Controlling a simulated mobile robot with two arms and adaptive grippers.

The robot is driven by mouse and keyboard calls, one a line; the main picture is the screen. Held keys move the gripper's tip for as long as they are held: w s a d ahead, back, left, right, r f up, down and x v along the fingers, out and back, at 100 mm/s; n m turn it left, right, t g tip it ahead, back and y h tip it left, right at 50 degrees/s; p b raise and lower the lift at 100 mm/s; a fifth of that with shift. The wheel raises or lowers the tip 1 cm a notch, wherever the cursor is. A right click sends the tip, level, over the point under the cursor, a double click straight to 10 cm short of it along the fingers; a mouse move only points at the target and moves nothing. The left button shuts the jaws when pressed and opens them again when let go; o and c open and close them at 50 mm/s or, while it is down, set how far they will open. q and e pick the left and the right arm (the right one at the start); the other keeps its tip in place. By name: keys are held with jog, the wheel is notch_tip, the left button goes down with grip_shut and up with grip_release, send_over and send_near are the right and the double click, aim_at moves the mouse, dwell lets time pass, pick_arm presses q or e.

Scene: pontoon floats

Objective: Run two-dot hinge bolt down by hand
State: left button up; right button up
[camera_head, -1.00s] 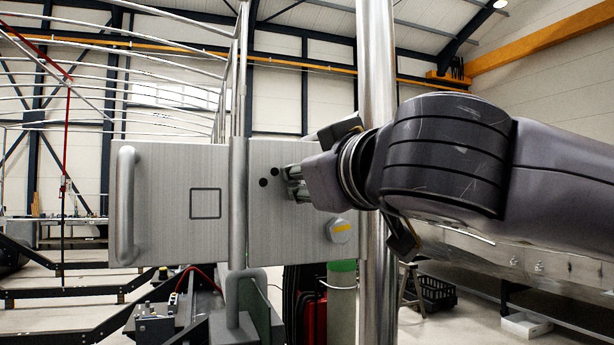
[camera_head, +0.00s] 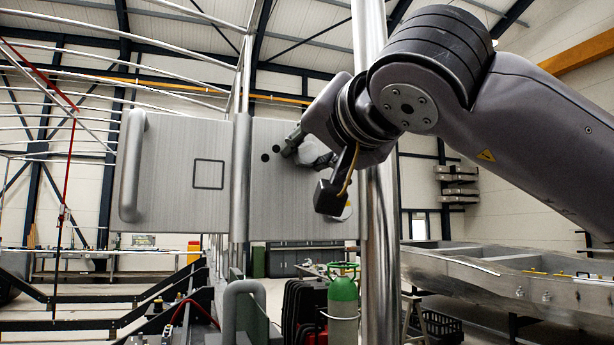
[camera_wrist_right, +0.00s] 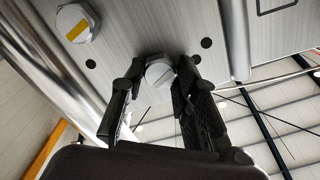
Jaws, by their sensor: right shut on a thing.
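The hinge plate (camera_head: 262,205) is a brushed metal leaf beside a vertical hinge barrel (camera_head: 240,170). Two black dots (camera_head: 270,153) mark its upper part, just left of my right gripper (camera_head: 292,147). In the right wrist view my right gripper (camera_wrist_right: 160,78) is shut around the two-dot bolt (camera_wrist_right: 158,72), a grey hex head against the plate. In the head view the gripper mostly hides this bolt. A second hex bolt with a yellow stripe (camera_wrist_right: 75,24) sits apart, with one dot (camera_wrist_right: 90,63) beside it. My left gripper is not in view.
A panel with a tube handle (camera_head: 130,165) and a square outline lies left of the barrel. A shiny vertical post (camera_head: 380,250) stands close to my right wrist. Below are a green-topped gas cylinder (camera_head: 343,300) and a grey bent tube (camera_head: 243,300).

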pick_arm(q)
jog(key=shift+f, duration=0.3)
pick_arm(e)
jog(key=shift+m, duration=0.5)
jog(key=shift+f+m+b, duration=0.2)
jog(key=shift+m+b, duration=0.3)
jog(key=shift+b, duration=0.1)
jog(key=o, duration=0.6)
jog(key=shift+r+m, duration=0.2)
jog(key=shift+m, duration=0.1)
jog(key=o, duration=0.3)
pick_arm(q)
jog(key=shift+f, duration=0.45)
pick_arm(e)
jog(key=shift+o, duration=0.2)
jog(key=shift+s, duration=0.1)
